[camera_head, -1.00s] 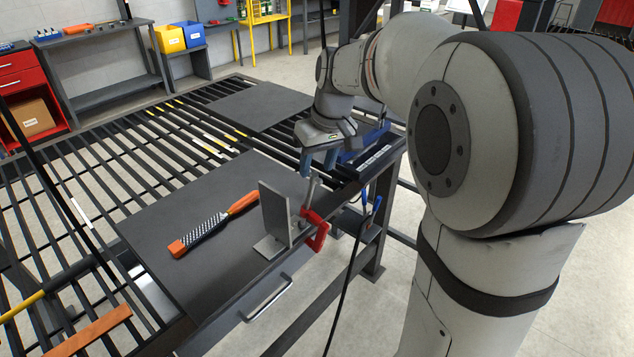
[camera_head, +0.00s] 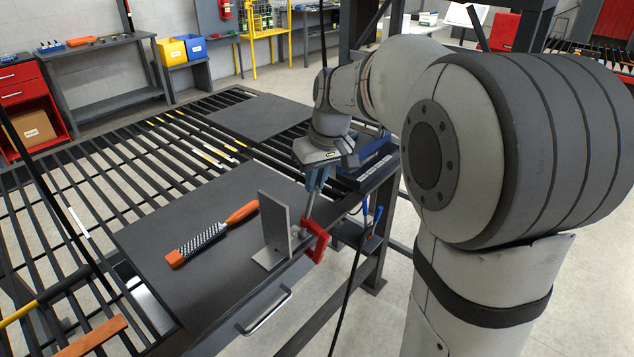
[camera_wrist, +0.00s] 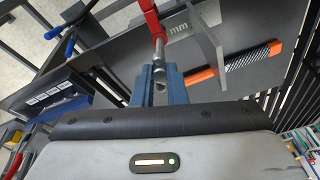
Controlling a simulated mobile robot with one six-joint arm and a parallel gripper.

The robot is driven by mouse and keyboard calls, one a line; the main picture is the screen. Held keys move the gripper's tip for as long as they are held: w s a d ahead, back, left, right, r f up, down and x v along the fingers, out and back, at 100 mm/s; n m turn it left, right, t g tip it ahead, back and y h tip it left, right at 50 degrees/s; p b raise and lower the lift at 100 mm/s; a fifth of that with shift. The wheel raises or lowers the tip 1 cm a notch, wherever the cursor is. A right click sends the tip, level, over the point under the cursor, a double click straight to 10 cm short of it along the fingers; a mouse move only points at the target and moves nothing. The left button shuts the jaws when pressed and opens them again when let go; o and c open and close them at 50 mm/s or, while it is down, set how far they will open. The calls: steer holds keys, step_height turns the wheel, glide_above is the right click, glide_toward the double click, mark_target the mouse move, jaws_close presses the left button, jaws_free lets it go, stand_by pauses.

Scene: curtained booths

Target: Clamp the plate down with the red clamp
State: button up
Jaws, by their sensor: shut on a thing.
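The plate looks like an L-shaped grey metal piece (camera_head: 275,225), with one face upright and a flat foot on the dark board near the table's front edge. The red clamp (camera_head: 317,241) is at that edge, just right of the plate; its grey screw rod rises tilted toward my gripper. My gripper (camera_head: 316,183) is shut on the upper end of this rod. In the wrist view the blue fingers (camera_wrist: 160,86) close around the rod below the red frame (camera_wrist: 150,18), and the plate (camera_wrist: 206,36) is beside it. Whether the clamp's jaws touch the plate cannot be told.
An orange-handled rasp (camera_head: 212,236) lies on the board (camera_head: 165,235) left of the plate. A drawer handle (camera_head: 265,312) juts from the table front. A small side shelf with blue-handled tools (camera_head: 372,222) hangs right of the clamp. A second dark board (camera_head: 262,115) lies farther back.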

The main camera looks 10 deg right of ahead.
jaws_close()
steer(key=m+p, duration=0.1)
steer(key=m, duration=0.2)
steer(key=shift+r+m, duration=0.15)
steer(key=shift+m, duration=0.25)
steer(key=m+p, duration=0.2)
steer(key=m, duration=0.3)
steer(key=m+p, duration=0.1)
steer(key=m, duration=0.2)
steer(key=shift+f, duration=0.2)
steer(key=shift+r+m+p, duration=0.15)
steer(key=shift+m+p, duration=0.3)
steer(key=shift+m, duration=0.65)
steer(key=m+p, duration=0.1)
steer(key=m, duration=0.2)
steer(key=shift+m+p, duration=0.3)
steer(key=m+p, duration=0.2)
steer(key=m, duration=0.2)
steer(key=shift+s+d, duration=0.1)
steer(key=shift+f+m+p, duration=0.2)
steer(key=shift+m+p, duration=0.15)
steer(key=shift+m, duration=0.95)
